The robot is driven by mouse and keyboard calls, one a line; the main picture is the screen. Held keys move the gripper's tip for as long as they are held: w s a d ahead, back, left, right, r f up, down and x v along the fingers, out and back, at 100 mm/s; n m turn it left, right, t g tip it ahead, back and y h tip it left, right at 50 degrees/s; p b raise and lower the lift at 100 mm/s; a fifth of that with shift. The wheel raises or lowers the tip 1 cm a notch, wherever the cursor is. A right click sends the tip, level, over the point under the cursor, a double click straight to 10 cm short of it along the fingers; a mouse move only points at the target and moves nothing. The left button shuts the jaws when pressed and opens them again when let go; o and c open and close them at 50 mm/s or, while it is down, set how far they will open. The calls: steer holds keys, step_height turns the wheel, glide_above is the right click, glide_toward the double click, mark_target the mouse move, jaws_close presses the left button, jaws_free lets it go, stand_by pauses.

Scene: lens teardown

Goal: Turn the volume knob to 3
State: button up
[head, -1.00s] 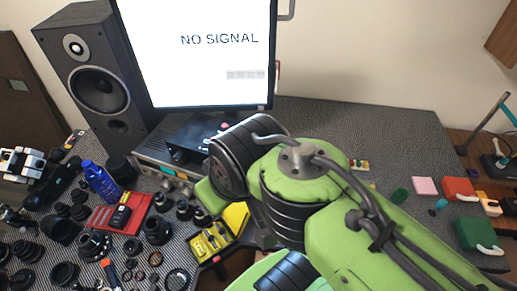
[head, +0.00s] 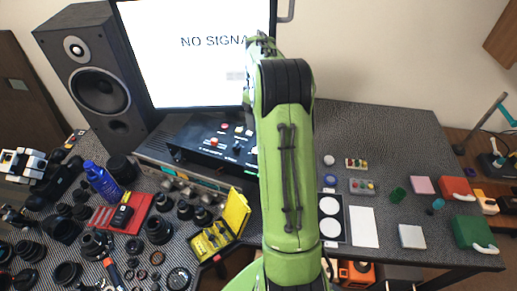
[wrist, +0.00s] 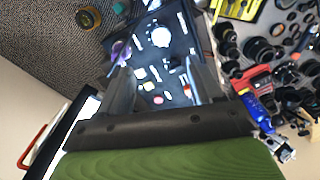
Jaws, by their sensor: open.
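A black control panel (head: 190,137) stands below the monitor in the head view, with small knobs and buttons in red, white and pale colours. A silver unit with a row of round knobs (head: 170,179) sits under it. I cannot read which knob is the volume knob or where it points. In the wrist view the panel (wrist: 172,62) lies between and beyond the fingers, upside down, with a purple knob (wrist: 120,52) near the left finger. My gripper (wrist: 158,70) is open and empty, above and apart from the panel. In the head view my arm hides it.
The monitor (head: 190,75) rises close behind the panel and the speaker (head: 95,85) stands left. Lenses, a blue bottle (head: 101,180) and a yellow case (head: 221,228) crowd the left front. White cards (head: 364,227) and coloured blocks lie right. The table's back right is clear.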

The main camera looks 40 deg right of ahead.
step_height(320, 180, down, 15)
steer(key=shift+a+r, duration=0.1)
steer(key=c, duration=1.1)
